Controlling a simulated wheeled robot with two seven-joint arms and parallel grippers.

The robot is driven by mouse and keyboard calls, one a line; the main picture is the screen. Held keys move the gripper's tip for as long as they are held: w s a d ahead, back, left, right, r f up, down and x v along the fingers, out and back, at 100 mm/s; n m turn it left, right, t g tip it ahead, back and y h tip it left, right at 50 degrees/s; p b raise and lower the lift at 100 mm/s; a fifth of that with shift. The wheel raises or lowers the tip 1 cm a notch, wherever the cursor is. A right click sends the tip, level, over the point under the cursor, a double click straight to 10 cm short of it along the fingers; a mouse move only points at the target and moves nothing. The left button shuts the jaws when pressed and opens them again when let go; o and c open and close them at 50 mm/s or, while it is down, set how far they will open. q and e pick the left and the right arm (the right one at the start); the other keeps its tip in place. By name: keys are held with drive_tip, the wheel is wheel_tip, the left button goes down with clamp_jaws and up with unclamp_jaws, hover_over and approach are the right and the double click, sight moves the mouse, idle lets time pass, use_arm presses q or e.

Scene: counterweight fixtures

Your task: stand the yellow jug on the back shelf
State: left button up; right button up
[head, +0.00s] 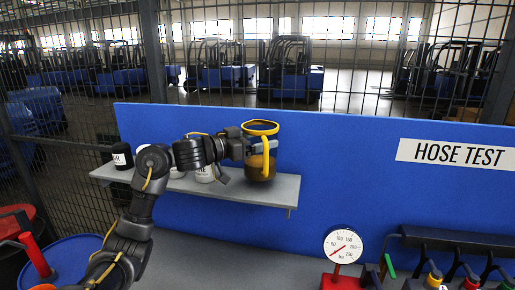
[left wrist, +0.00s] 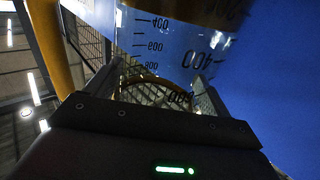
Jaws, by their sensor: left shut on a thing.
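The yellow jug has a clear body with measuring marks, a yellow rim and handle (head: 265,156), and amber-brown liquid low inside. It is upright over the right part of the grey back shelf (head: 240,188) in the head view. I cannot tell whether its base touches the shelf. My left gripper (head: 262,146) is shut on the jug's body, below the rim. The left wrist view shows the marked wall of the jug (left wrist: 165,45) between the fingers (left wrist: 158,92), with the handle at the left. My right gripper is not in view.
A black canister (head: 121,156) and white containers (head: 205,173) stand left of the jug on the shelf. A blue panel (head: 350,180) rises behind. A pressure gauge (head: 343,245) and a hose rack (head: 455,240) stand at the lower right. A blue drum (head: 65,260) is at the lower left.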

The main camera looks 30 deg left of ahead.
use_arm(q)
wheel_tip(320, 180, down, 2)
drive_tip(key=shift+p, duration=0.4)
drive_tip(key=shift+f, duration=0.3)
drive_tip(key=shift+f, duration=0.1)
drive_tip(key=o, duration=1.1)
drive_tip(key=shift+f, duration=0.1)
drive_tip(key=shift+o, duration=0.2)
drive_tip(key=shift+s, duration=0.1)
drive_tip(key=shift+r, duration=0.2)
drive_tip(key=b+v, duration=0.4)
drive_tip(key=v, duration=0.8)
